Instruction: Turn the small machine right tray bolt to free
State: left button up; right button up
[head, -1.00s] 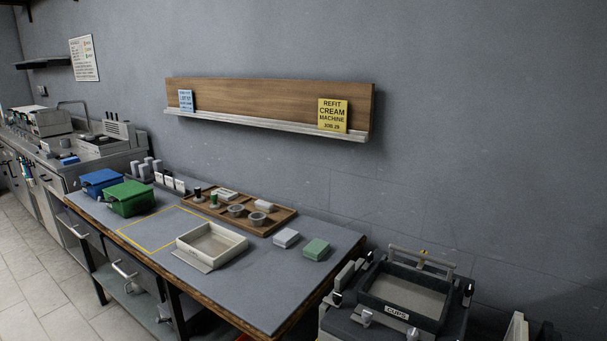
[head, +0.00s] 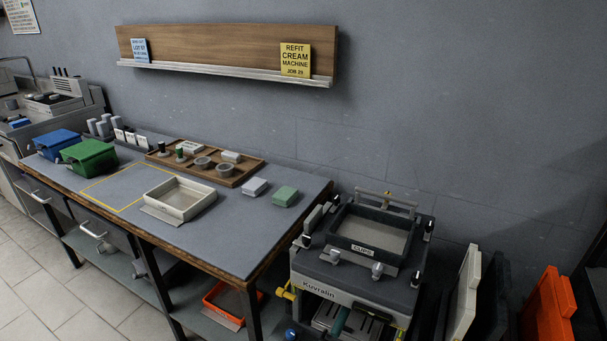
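A grey and black machine (head: 330,292) marked "Kuvralin" stands at the lower right, beside the workbench. A dark-rimmed tray (head: 345,243) labelled "CUPS" sits on its top. Two small silver knobs show at the tray's front, a left knob (head: 335,257) and a right knob (head: 377,271). Black pieces with pale tips stand beside the tray, one on the left (head: 306,241) and one on the right (head: 428,229). I cannot tell which part is the right tray bolt or how it is turned. Neither of my grippers is in view.
The workbench (head: 230,228) holds a green bin (head: 88,156), a blue bin (head: 58,143), a cream tray (head: 180,199) and a wooden tray (head: 243,177) of parts. An orange tray (head: 229,301) lies below. White, black and orange (head: 548,306) panels stand right of the machine.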

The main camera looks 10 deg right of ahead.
aim_at(377, 268)
jog(key=k+l+z, duration=0.15)
jog(key=k+l, duration=0.6)
jog(key=l, duration=0.15)
